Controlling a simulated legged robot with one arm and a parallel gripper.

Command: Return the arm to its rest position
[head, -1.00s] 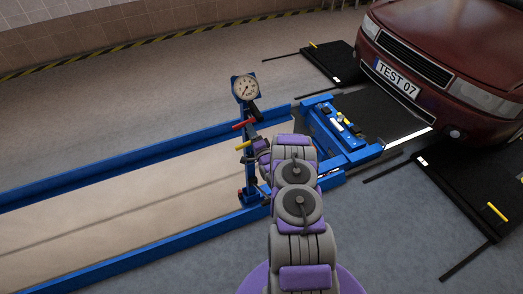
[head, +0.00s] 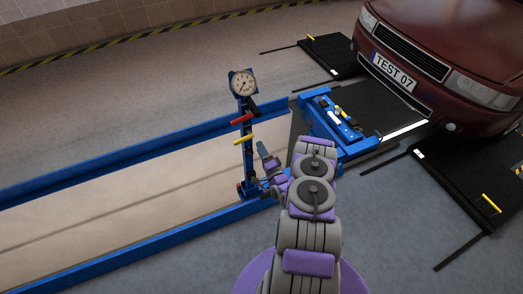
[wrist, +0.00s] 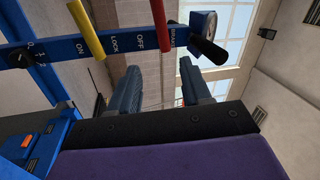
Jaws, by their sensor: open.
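My arm (head: 313,190) reaches forward from the bottom of the head view, bent at its joints. My gripper (head: 263,149) is open and empty, just right of the blue control post (head: 248,165), with a small visible gap. In the wrist view, the two dark fingers of my gripper (wrist: 163,78) stand apart with nothing between them. Beyond them are the post's yellow lever (wrist: 86,28), red lever (wrist: 160,24) and black handle (wrist: 208,50). The post's panel reads ON, LOCK and OFF.
A round gauge (head: 243,84) tops the post. Blue rails (head: 110,160) run left along a pit. A blue jack (head: 333,120) lies right of the post, before a red car (head: 455,50) with plate TEST 07. Grey floor (head: 400,235) is open at the lower right.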

